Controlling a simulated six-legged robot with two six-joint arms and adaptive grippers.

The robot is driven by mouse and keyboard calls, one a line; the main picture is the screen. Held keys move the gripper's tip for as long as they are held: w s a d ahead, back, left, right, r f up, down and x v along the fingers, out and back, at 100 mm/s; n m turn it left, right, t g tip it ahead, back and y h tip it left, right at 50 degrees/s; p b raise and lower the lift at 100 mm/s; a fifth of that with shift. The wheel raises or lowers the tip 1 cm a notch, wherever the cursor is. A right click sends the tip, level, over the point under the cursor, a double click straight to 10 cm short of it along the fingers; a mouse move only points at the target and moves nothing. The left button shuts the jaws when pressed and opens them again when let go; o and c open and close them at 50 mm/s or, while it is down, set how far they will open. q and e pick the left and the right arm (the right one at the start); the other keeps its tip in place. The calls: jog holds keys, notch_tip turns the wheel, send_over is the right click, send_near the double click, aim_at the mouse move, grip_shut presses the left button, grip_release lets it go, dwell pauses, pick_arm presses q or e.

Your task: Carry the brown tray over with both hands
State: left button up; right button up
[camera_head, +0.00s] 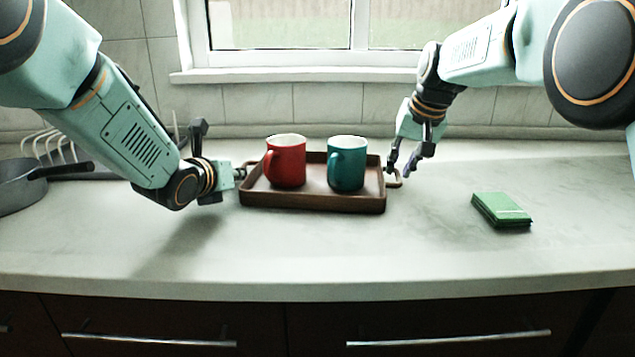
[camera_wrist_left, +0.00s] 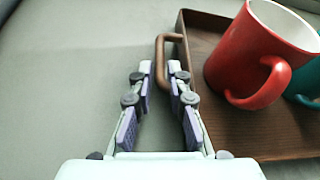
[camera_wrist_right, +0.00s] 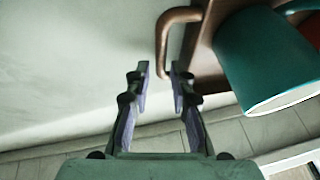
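The brown tray (camera_head: 315,202) rests on the counter with a handle at each end. A red mug (camera_head: 286,162) and a teal mug (camera_head: 346,164) stand upright on it. My left gripper (camera_head: 239,173) is at the tray's left end; in the left wrist view its open fingers (camera_wrist_left: 160,72) straddle the left handle (camera_wrist_left: 161,60), with a gap visible. My right gripper (camera_head: 399,172) is at the right end; in the right wrist view its open fingers (camera_wrist_right: 160,72) straddle the right handle (camera_wrist_right: 162,48). Neither gripper appears closed on its handle.
A green block-like stack (camera_head: 502,210) lies on the counter to the right. A dark pan (camera_head: 20,186) and a white wire rack (camera_head: 50,145) are at the far left. The counter (camera_head: 330,255) in front of the tray is clear. A window sill is behind.

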pick_arm(q)
jog(key=shift+w+f, duration=0.15)
jog(key=shift+w, duration=0.2)
pick_arm(e)
jog(key=shift+w+a+f, duration=0.15)
jog(key=shift+w+f, duration=0.05)
jog(key=shift+f, duration=0.15)
pick_arm(q)
jog(key=shift+w+d, duration=0.1)
jog(key=shift+w, duration=0.1)
pick_arm(e)
jog(key=shift+f, duration=0.2)
pick_arm(q)
jog(key=shift+d, duration=0.1)
jog(key=shift+c, duration=0.8)
pick_arm(e)
jog(key=shift+c, duration=0.7)
pick_arm(q)
grip_shut()
pick_arm(e)
grip_shut()
jog(key=shift+w+r, duration=0.1)
